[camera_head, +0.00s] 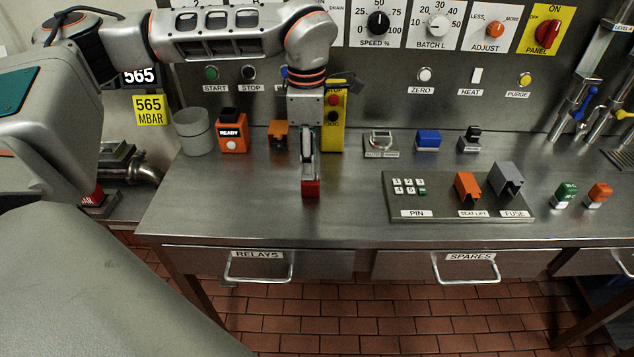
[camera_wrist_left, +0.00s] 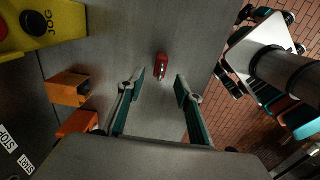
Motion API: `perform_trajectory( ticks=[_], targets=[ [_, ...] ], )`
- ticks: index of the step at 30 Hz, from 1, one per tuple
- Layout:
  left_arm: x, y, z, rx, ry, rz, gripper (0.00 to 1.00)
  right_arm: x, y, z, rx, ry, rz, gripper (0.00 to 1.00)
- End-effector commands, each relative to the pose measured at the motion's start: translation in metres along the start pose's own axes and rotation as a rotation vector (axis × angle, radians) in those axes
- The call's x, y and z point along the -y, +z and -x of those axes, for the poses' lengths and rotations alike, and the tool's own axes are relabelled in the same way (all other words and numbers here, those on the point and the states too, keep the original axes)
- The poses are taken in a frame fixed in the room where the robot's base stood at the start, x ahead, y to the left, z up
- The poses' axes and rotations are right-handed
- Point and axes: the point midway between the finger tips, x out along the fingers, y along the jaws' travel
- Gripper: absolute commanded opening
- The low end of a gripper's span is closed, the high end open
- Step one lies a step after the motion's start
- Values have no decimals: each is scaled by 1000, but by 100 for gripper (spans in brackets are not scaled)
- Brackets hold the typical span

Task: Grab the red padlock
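The red padlock (camera_head: 310,188) is on the steel worktop near its front edge, left of the middle. It also shows in the left wrist view (camera_wrist_left: 161,64), with a small metallic part on it, beyond the fingertips. My left gripper (camera_head: 308,170) points down and overlaps the padlock's upper part in the head view. In the left wrist view the left gripper (camera_wrist_left: 161,87) is open, its two green-padded fingers apart with bare worktop between them. The padlock lines up with this gap and looks untouched. My right gripper is not in view.
The yellow JOG pendant (camera_head: 333,130), an orange block (camera_head: 278,134) and the orange READY box (camera_head: 232,135) stand behind the gripper. A grey panel (camera_head: 450,205) with switches and covers lies to the right. Worktop beside the padlock is clear.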

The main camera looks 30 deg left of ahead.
Motion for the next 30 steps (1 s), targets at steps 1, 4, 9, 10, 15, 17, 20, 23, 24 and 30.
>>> perform_trajectory(
  ticks=[1,4,9,10,15,17,20,23,24,30],
  targets=[
    [1,-1,-7,-3,-3,-1,35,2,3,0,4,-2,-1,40],
    [0,0,-18,-2,-3,-1,35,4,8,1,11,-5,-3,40],
    [0,3,-36,-2,-3,-1,35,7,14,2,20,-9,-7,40],
    [0,3,-41,-2,-3,-1,35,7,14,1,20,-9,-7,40],
    [-1,5,-64,-2,-3,0,35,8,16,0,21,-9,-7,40],
    [-1,5,-68,-1,-3,0,35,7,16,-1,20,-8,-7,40],
    [-1,5,-72,0,-2,0,35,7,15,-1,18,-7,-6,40],
    [-1,5,-72,0,-1,0,35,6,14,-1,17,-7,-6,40],
    [-1,5,-71,0,-1,0,35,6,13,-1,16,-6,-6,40],
    [-1,5,-71,0,-1,0,0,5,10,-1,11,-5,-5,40]
  ],
)
